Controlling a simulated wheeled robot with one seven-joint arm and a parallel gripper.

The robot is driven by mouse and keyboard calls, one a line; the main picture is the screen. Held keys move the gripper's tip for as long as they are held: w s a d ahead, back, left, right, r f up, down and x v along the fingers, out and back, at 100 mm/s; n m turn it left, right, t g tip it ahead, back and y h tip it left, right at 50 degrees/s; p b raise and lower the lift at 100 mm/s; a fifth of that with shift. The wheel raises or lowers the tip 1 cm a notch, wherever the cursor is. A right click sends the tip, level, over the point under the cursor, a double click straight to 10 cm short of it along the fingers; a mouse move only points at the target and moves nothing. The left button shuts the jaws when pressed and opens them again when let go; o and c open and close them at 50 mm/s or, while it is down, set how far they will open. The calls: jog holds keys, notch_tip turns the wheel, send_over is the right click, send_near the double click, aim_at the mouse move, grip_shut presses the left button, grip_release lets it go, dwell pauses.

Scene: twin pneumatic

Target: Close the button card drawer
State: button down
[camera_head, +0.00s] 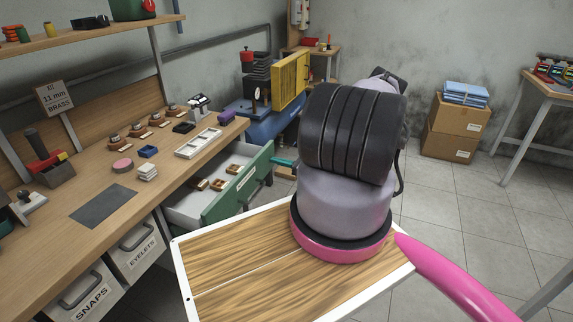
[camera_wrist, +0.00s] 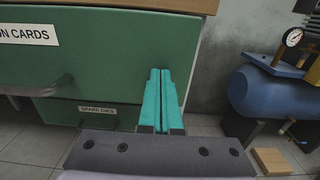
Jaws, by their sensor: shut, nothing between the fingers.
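The button card drawer (camera_head: 238,182) stands open under the workbench in the head view. Its green front faces right, and small brown items lie inside. In the wrist view its green front (camera_wrist: 110,60) carries a label ending "ON CARDS", with a grey handle (camera_wrist: 40,88) at lower left. My gripper (camera_wrist: 160,72) is shut and empty. Its teal fingers overlap the right part of the drawer front in the wrist view; I cannot tell whether they touch it. In the head view my gripper (camera_head: 284,162) is just right of the front, partly hidden by my arm.
A lower green drawer (camera_wrist: 98,118) is labelled "SPARE DIES". A blue compressor tank (camera_wrist: 265,97) with a gauge stands to the right, near a wooden block (camera_wrist: 272,160) on the floor. The workbench (camera_head: 110,185) holds small trays and tools. Cardboard boxes (camera_head: 452,130) stand by the far wall.

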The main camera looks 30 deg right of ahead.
aim_at(242, 160)
jog(key=x, duration=1.6)
jog(key=shift+w+a, duration=0.2)
jog(key=shift+w, duration=0.05)
jog(key=shift+w+a+r, duration=0.15)
jog(key=shift+r, duration=0.05)
jog(key=shift+a, duration=0.1)
